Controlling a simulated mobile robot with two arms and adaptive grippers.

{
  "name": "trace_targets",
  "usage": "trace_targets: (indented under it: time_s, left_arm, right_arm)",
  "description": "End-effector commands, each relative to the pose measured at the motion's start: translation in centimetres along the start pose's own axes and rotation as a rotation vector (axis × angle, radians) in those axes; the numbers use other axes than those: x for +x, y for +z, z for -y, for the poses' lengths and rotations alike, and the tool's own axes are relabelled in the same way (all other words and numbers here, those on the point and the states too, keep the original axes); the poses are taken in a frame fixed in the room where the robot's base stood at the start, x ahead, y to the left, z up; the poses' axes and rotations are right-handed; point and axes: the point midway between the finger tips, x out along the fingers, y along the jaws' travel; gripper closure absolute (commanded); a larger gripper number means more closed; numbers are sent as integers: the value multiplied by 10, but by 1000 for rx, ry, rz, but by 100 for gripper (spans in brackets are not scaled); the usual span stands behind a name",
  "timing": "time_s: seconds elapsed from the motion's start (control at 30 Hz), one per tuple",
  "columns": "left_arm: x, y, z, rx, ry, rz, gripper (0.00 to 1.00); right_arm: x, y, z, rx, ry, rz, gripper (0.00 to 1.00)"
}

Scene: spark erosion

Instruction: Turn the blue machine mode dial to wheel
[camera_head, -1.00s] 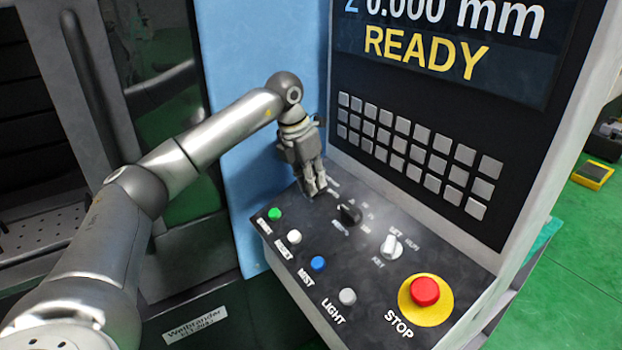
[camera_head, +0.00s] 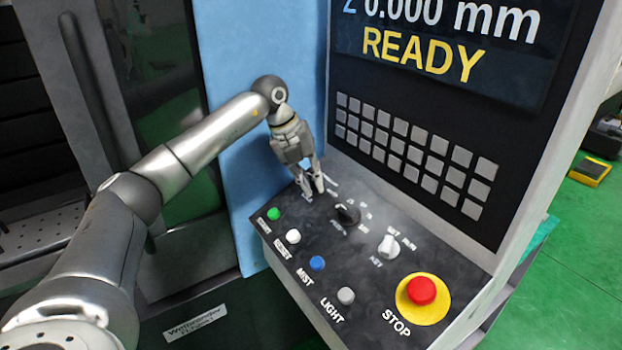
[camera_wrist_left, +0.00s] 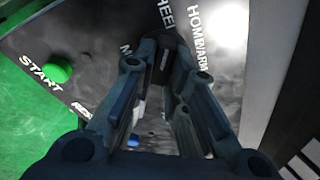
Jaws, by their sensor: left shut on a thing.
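The blue machine's control panel (camera_head: 345,268) slopes below the screen. My left gripper (camera_head: 313,197) reaches down to the panel's back left corner, and its fingers hide most of the spot there. In the left wrist view, a dark mode dial (camera_wrist_left: 167,55) shows between the fingertips, and the left gripper is shut on it. White lettering with WHEEL (camera_wrist_left: 165,12), HOME and WARM lies beyond and right of the dial. Which way its pointer faces cannot be told. My right gripper is not in view.
A second black dial (camera_head: 347,214) sits close right of the fingers, then a key switch (camera_head: 389,247). A green START button (camera_head: 273,214) and other buttons line the front. A red STOP button (camera_head: 422,291) is at the right. The screen reads READY.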

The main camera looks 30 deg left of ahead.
Motion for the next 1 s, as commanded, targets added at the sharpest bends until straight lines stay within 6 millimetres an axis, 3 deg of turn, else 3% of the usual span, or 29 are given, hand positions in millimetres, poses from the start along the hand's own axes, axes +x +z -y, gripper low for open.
trace_targets:
  time_s: [0.33,0.87,0.9,1.0]
  left_arm:
    - [-3,2,2,-142,-31,8,100]
    - [-3,2,2,-170,-36,8,100]
    - [-3,2,2,-170,-36,8,84]
    - [-3,2,1,-170,-35,7,72]
  right_arm:
    - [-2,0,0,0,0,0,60]
    - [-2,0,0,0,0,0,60]
    - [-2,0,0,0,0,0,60]
    - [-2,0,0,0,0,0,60]
